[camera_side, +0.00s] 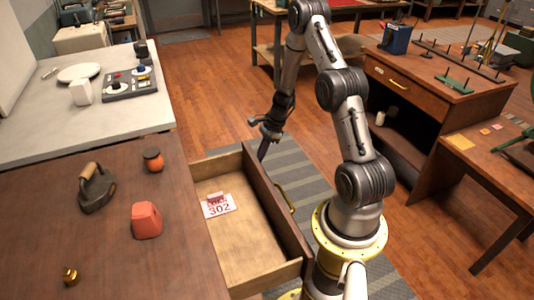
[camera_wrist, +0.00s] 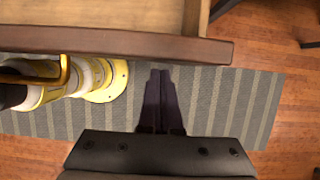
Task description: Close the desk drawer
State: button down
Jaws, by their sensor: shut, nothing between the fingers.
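The desk drawer (camera_side: 250,243) is pulled out from the wooden desk (camera_side: 110,220), with its open top showing a pale wood inside. Its brass handle (camera_side: 285,197) is on the outer face of the dark front panel. In the wrist view, the edge of the front panel (camera_wrist: 120,45) runs across the top, and the handle (camera_wrist: 64,70) shows at the left. My gripper (camera_side: 262,155) is shut and empty, pointing down near the far corner of the drawer front. In the wrist view, my fingertips (camera_wrist: 160,72) are just below the panel edge; whether they touch it is unclear.
A card marked 302 (camera_side: 218,206) lies in the drawer. An iron (camera_side: 96,188), a red block (camera_side: 146,220), a small jar (camera_side: 153,160) and a brass weight (camera_side: 70,275) stand on the desk. A striped rug (camera_side: 295,160) covers clear floor beyond the drawer.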

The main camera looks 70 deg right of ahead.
jog(key=shift+w+a, duration=0.1)
jog(key=shift+a, duration=0.05)
jog(key=w+a, duration=1.6)
jog(key=shift+w+a, duration=0.1)
dwell(0.3)
